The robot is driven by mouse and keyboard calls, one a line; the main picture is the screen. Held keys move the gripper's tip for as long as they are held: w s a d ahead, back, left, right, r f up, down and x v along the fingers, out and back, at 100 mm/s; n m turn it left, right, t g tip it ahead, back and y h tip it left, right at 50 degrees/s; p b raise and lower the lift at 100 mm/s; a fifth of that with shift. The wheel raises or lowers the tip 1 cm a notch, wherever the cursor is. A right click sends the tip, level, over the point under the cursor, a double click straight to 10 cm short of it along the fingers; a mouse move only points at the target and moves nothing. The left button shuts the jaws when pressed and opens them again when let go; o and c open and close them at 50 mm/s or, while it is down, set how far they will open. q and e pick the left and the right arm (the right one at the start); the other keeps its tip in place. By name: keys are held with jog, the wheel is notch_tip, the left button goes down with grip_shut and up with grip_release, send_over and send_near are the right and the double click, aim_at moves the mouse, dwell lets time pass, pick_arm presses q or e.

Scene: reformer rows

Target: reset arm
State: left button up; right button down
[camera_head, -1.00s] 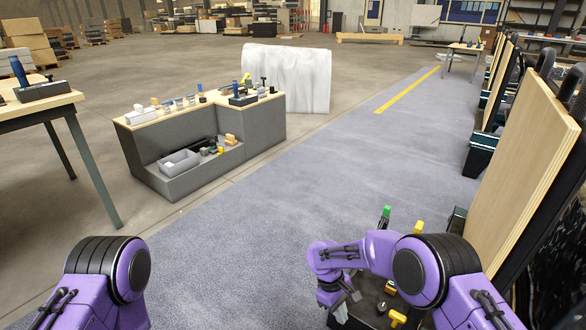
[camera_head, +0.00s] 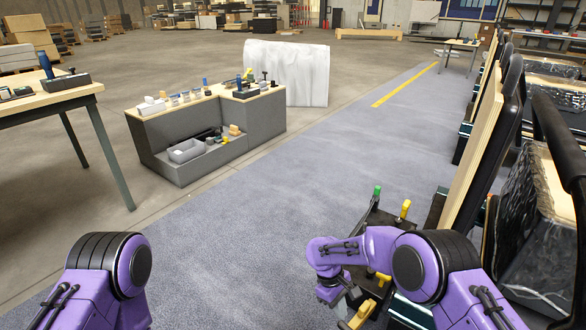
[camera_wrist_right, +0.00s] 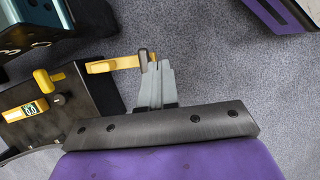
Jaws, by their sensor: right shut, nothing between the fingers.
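My right gripper (camera_head: 350,298) is low at the bottom centre of the head view, shut and empty, beside a dark console (camera_head: 375,222) with coloured handles. In the right wrist view its grey fingers (camera_wrist_right: 155,72) are together, with the tips at the end of a yellow arm (camera_wrist_right: 113,65) that has a dark knob. I cannot tell whether they touch. A yellow arm (camera_head: 362,315) also shows right of the gripper in the head view. My left gripper is outside the head view; only part of the left arm shows.
The console carries a green handle (camera_head: 377,190) and a yellow handle (camera_head: 404,208). Wooden-faced panels (camera_head: 474,160) and a dark frame crowd the right side. A grey bench (camera_head: 205,150) and a table (camera_head: 45,105) stand at the left. The blue-grey floor (camera_head: 285,180) between is clear.

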jog(key=a+f+m+t+y, duration=0.3)
jog(key=a+f+y, duration=0.1)
jog(key=a+f, duration=0.1)
jog(key=s+d+f+m+t+y+b, duration=0.1)
jog(key=s+f+m+t+b, duration=0.1)
jog(key=s+f+m, duration=0.3)
pick_arm(q)
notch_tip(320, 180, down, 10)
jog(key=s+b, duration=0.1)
jog(key=b, duration=0.8)
pick_arm(e)
jog(key=s+d+f+m+t+h, duration=0.1)
jog(key=s+d+f+m+h, duration=0.25)
jog(key=s+d, duration=0.85)
jog(key=s+d+f+m+h, duration=0.2)
jog(key=s+d+m, duration=0.3)
jog(key=s+d, duration=0.65)
pick_arm(q)
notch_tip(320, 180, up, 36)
jog(key=p, duration=3.6)
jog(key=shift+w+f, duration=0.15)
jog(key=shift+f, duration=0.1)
pick_arm(e)
notch_tip(320, 180, up, 36)
jog(key=s+a, duration=0.2)
jog(key=shift+a+f, duration=0.15)
jog(key=shift+f, duration=0.1)
